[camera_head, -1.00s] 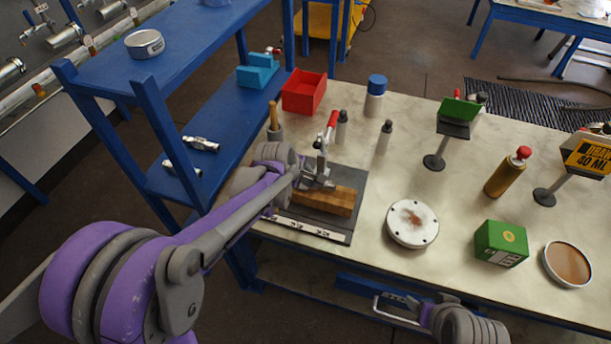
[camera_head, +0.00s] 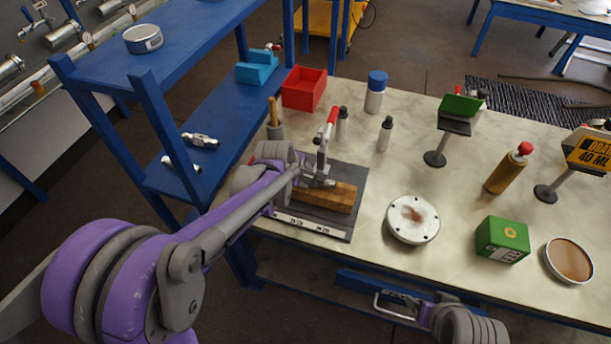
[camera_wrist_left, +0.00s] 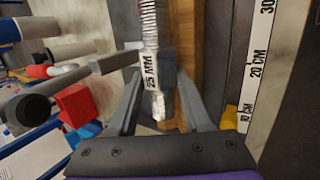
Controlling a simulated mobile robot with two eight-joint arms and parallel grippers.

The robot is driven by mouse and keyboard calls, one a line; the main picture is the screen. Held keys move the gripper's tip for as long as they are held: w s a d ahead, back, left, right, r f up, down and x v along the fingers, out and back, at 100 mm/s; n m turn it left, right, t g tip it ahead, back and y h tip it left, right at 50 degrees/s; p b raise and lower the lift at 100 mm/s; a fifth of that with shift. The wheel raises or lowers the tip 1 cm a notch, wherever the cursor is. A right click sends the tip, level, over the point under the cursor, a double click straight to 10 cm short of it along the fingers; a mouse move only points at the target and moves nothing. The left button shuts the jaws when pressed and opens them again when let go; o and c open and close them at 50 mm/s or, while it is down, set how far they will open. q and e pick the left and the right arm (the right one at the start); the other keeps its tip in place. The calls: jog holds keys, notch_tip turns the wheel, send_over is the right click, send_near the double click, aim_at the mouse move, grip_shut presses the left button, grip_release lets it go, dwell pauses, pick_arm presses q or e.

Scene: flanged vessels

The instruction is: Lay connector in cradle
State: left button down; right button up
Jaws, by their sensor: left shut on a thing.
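The connector (camera_wrist_left: 153,65) is a silver piece with ribbed bellows and a "25 MM" label in the left wrist view. My left gripper (camera_wrist_left: 160,85) is shut on it. In the head view this gripper (camera_head: 312,183) is above the wooden block (camera_head: 330,197), which lies on a dark plate and appears to be the cradle. The block also shows beneath the connector in the wrist view (camera_wrist_left: 188,75). I cannot tell whether the connector touches it. My right gripper (camera_head: 400,304) is low at the front edge of the table; its jaws are unclear.
A red-handled clamp (camera_head: 325,145) stands upright behind the block. A ruler strip (camera_head: 310,226) runs along the plate's front. A white flange (camera_head: 412,219) and green box (camera_head: 502,240) stand to the right. Blue shelving (camera_head: 148,125) is left, with a red bin (camera_head: 303,90) behind.

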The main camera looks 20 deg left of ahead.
pick_arm(q)
jog(key=shift+s+f, duration=0.25)
jog(key=shift+f, duration=0.1)
jog(key=shift+c, duration=1.4)
grip_release()
jog(key=shift+s+r, duration=0.1)
jog(key=shift+r, duration=0.3)
jog(key=v, duration=1)
jog(key=shift+r+p, duration=0.3)
jog(key=shift+p, duration=0.05)
jog(key=s+f+m, duration=0.1)
jog(key=s+m, duration=0.4)
jog(key=s, duration=0.1)
jog(key=s+f+m+y, duration=0.1)
jog(key=s+f+m, duration=0.1)
jog(key=s+m, duration=0.4)
jog(key=s+f+m, duration=0.1)
jog(key=s+m, duration=0.5)
jog(key=s, duration=0.2)
jog(key=shift+s+d+f+g+y+p, duration=0.15)
jog(key=shift+s+f+g+y+p, duration=0.15)
jog(key=shift+f+y+p, duration=0.1)
